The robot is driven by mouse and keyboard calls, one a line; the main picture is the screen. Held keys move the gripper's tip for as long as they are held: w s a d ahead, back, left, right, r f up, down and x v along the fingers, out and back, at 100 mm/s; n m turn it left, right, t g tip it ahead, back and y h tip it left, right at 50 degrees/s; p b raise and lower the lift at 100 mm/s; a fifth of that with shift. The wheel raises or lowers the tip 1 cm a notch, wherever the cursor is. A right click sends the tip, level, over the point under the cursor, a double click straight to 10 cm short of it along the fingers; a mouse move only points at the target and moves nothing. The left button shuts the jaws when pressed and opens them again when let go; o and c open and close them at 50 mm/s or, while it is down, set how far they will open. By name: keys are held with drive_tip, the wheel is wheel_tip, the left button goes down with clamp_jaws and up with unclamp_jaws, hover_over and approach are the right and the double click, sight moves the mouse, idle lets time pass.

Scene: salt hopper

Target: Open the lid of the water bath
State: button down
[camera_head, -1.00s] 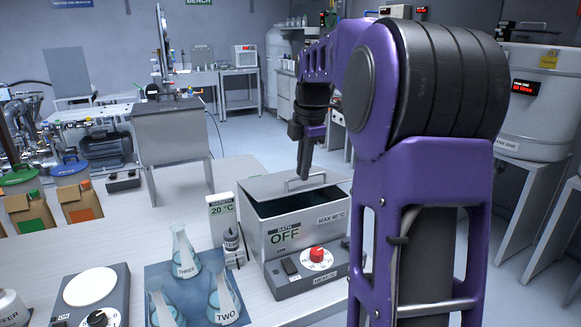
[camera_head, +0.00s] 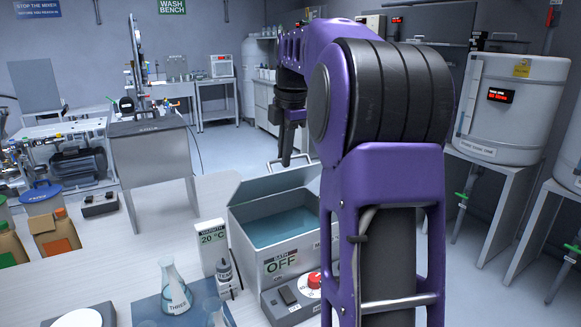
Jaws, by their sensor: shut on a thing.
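The water bath (camera_head: 246,246) is a grey box with an OFF sign on its front, at bottom centre of the head camera view. Its lid (camera_head: 268,190) is raised and tilted up along the back edge. Blue water (camera_head: 285,228) shows inside the open bath. My gripper (camera_head: 287,163) is shut on the lid's handle (camera_head: 306,158) at the lid's top edge. The dark fingers cover part of the handle. My purple arm hides the bath's right side.
A control panel with a red knob (camera_head: 314,280) sits in front of the bath. A 20 °C sign (camera_head: 212,240), a small bottle (camera_head: 224,270) and flasks (camera_head: 174,288) stand close on its left.

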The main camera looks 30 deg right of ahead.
drive_tip(key=w+r, duration=0.3)
drive_tip(key=w, duration=0.7)
drive_tip(key=shift+w, duration=0.2)
drive_tip(key=shift+r, duration=0.1)
idle(0.5)
drive_tip(key=c, duration=0.9)
unclamp_jaws()
drive_tip(key=shift+w, duration=0.1)
drive_tip(key=shift+c, duration=0.2)
drive_tip(key=shift+s+r, duration=0.15)
drive_tip(key=shift+s, duration=0.1)
